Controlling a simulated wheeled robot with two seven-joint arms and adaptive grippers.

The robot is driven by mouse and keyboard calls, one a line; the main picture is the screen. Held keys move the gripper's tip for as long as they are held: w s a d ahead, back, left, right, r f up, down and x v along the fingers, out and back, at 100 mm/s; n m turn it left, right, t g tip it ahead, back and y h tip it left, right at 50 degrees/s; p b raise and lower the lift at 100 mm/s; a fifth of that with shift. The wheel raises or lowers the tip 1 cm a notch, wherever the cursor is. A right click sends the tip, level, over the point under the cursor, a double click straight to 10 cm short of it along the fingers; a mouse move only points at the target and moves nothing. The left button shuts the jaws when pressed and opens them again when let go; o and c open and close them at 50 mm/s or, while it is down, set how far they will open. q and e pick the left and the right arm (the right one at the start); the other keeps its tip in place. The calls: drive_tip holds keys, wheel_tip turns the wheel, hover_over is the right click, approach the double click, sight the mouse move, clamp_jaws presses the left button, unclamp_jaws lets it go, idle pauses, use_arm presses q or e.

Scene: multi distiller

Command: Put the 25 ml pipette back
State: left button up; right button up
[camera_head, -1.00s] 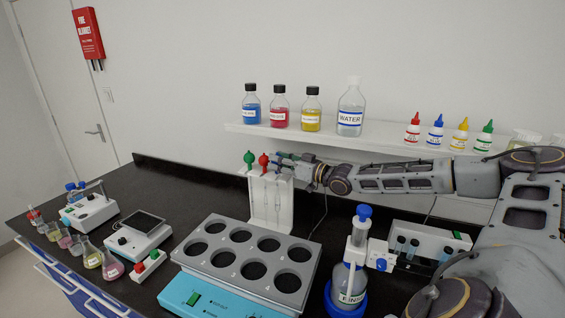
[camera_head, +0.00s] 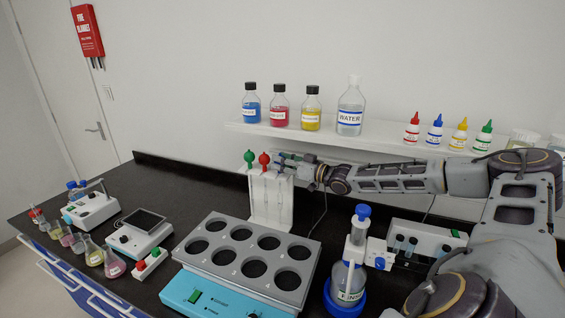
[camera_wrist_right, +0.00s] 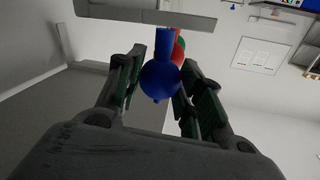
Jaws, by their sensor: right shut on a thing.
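The white pipette stand (camera_head: 271,203) stands upright on the black bench behind the heating block. A pipette with a green bulb (camera_head: 249,157) and one with a red bulb (camera_head: 264,160) sit in its left and middle places. My right gripper (camera_head: 283,162) is at the stand's top right. In the right wrist view a blue bulb (camera_wrist_right: 159,80) lies between the fingers of my right gripper (camera_wrist_right: 159,88), with the red bulb (camera_wrist_right: 179,48) and green bulb behind it. In the head view the fingers hide the blue bulb. My left gripper is not in view.
A grey block with several round wells (camera_head: 250,256) is in front of the stand. A blue-topped dispenser bottle (camera_head: 345,285) stands front right, under my right arm. A shelf (camera_head: 330,137) with several bottles is behind. Flasks and small instruments are at the left.

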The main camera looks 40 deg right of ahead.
drive_tip(key=shift+f, duration=0.3)
drive_tip(key=o, duration=0.7)
drive_tip(key=shift+c, duration=0.2)
drive_tip(key=shift+r, duration=0.1)
drive_tip(key=shift+r, duration=0.45)
drive_tip(key=shift+v, duration=1.05)
drive_tip(key=b+v, duration=0.1)
drive_tip(key=v, duration=0.9)
